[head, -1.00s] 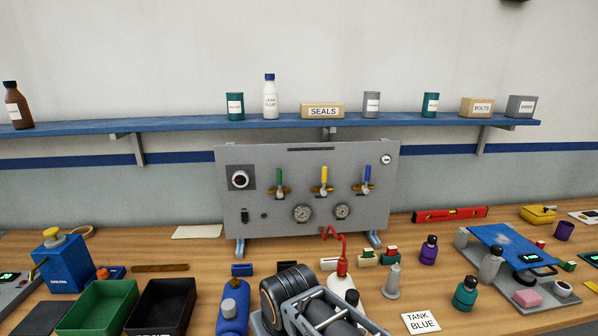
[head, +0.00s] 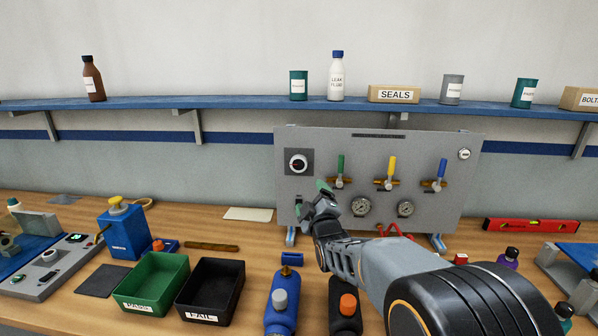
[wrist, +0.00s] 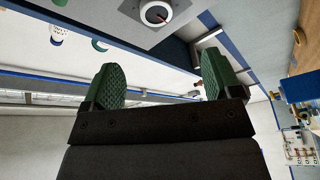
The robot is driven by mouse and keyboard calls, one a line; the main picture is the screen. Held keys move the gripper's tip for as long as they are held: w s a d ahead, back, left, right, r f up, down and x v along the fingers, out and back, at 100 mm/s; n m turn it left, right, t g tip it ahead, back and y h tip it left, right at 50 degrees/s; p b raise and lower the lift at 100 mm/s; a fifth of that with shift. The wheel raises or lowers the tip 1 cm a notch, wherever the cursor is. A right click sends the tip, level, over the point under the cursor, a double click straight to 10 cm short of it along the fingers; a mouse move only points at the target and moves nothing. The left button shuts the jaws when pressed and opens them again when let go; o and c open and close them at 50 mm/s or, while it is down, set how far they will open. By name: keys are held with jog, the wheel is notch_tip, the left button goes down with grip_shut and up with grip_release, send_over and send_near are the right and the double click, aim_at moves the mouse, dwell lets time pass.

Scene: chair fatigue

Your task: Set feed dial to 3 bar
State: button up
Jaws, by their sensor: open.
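The feed dial (head: 298,162) is a round white knob with a dark and red centre, on a dark square plate at the upper left of the grey panel (head: 330,143). In the wrist view the dial (wrist: 156,12) shows at the top edge, partly cut off, beyond the fingertips. My gripper (head: 311,198) is in front of the panel's left side, below and a little right of the dial, apart from it. Its green-padded fingers (wrist: 160,82) are spread with nothing between them. The dial's scale is too small to read.
Green (head: 341,165), yellow (head: 391,168) and blue (head: 441,170) valve levers stand right of the dial, with two gauges (head: 361,206) below. A blue shelf (head: 240,103) runs above. Green (head: 150,283) and black (head: 210,291) bins and bottles crowd the bench below.

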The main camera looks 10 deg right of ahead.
aim_at(299, 165)
jog(key=w+r+p, duration=0.1)
jog(key=w, duration=0.3)
jog(key=w+r+p, duration=0.1)
jog(key=w+p, duration=0.1)
jog(key=w, duration=0.3)
jog(key=w+r+p, duration=0.1)
jog(key=w+p, duration=0.1)
jog(key=w, duration=0.2)
jog(key=shift+w+a+r, duration=0.1)
jog(key=shift+w+a, duration=0.1)
jog(key=shift+w, duration=0.2)
jog(key=shift+c, duration=0.4)
